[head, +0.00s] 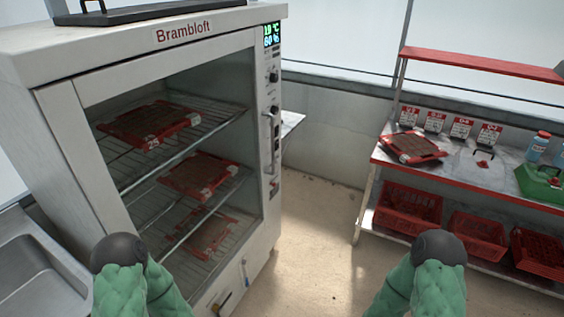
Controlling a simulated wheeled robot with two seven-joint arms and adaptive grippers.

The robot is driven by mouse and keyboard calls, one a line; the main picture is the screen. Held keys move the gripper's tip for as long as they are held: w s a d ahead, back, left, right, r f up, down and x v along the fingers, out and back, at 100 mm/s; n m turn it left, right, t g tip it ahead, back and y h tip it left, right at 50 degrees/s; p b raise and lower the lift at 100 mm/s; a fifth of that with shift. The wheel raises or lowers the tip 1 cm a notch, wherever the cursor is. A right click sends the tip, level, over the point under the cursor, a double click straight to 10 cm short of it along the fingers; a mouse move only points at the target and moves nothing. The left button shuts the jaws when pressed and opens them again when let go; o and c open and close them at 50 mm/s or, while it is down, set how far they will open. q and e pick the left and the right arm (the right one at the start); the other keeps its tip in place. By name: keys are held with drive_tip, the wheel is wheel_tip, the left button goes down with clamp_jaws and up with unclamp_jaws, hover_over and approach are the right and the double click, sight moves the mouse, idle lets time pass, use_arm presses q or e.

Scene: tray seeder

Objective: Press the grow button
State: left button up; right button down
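A white growth cabinet (62,66) marked "Brambloft" stands at the left. Its narrow right front strip carries a lit green-blue display (272,36), dark knobs (273,76), a vertical handle (269,130) and small controls (274,184) low down, one of them reddish. The labels are too small to read, so I cannot tell which one is the grow button. Red trays (150,124) lie on the wire shelves inside. My two green-sleeved arms with dark rounded joints show at the bottom, apart from the cabinet. I see no gripper fingers of either arm.
Red crates (408,207) sit below. A metal sink (35,262) is at lower left. The floor (310,230) between is clear.

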idle(0.4)
use_arm(q)
clamp_jaws()
idle(1.1)
